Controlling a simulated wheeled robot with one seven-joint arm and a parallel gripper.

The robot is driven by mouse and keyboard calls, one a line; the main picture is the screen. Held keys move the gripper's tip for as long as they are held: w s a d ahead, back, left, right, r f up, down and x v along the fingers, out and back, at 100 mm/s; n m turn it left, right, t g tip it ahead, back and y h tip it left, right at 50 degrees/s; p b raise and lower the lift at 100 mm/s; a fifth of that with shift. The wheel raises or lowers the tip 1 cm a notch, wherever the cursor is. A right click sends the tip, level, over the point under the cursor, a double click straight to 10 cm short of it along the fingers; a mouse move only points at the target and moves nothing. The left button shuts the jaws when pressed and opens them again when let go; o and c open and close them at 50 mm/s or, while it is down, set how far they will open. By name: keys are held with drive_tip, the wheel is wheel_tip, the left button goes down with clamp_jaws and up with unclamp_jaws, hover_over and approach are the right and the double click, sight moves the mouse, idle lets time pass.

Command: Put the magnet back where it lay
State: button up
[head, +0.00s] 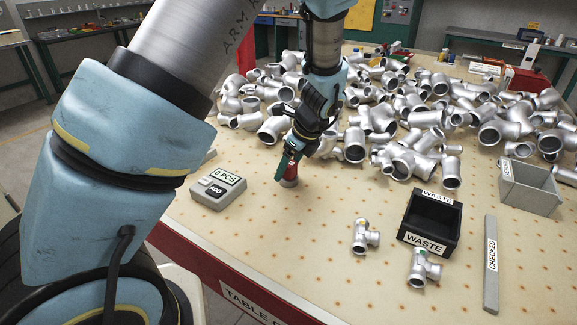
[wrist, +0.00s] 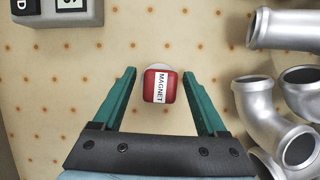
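The magnet (wrist: 160,86) is a red block with a white MAGNET label and a pale round base. It appears to stand upright on the perforated table top. My gripper (wrist: 159,74) is open, with one green finger on each side of the magnet. In the wrist view a gap shows between each finger and the magnet. In the head view the magnet (head: 292,172) shows red just below my gripper (head: 286,168), partly hidden by a green finger.
A grey counter box (head: 219,189) reading 0 PCS is to the left. Many silver pipe fittings (head: 380,118) are piled behind and right. Two fittings (head: 362,237) lie near the black WASTE bin (head: 448,215). A grey CHECKED bar (head: 491,280) and grey bin (head: 530,190) are further right.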

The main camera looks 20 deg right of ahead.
drive_tip(key=shift+r+b, duration=0.15)
drive_tip(key=shift+b, duration=0.3)
drive_tip(key=s+b+v, duration=0.1)
drive_tip(key=v, duration=1)
drive_tip(key=a+n, duration=0.6)
drive_tip(key=a, duration=0.1)
drive_tip(key=a+f+n+g+h, duration=0.1)
drive_tip(key=a+n, duration=0.5)
drive_tip(key=a, duration=0.2)
drive_tip(key=w+a+f+n+g+h, duration=0.1)
drive_tip(key=a+n, duration=0.5)
drive_tip(key=a, duration=0.1)
drive_tip(key=shift+a+n, duration=0.2)
drive_tip(key=shift+n, duration=0.1)
drive_tip(key=s+a+r+n+p, duration=0.2)
drive_tip(key=s+a+n, duration=0.1)
drive_tip(key=a+n, duration=0.5)
drive_tip(key=shift+s+r+n+h+p, duration=0.15)
drive_tip(key=shift+s+n+h+p, duration=0.2)
drive_tip(key=shift+n, duration=0.45)
drive_tip(key=shift+w, duration=0.1)
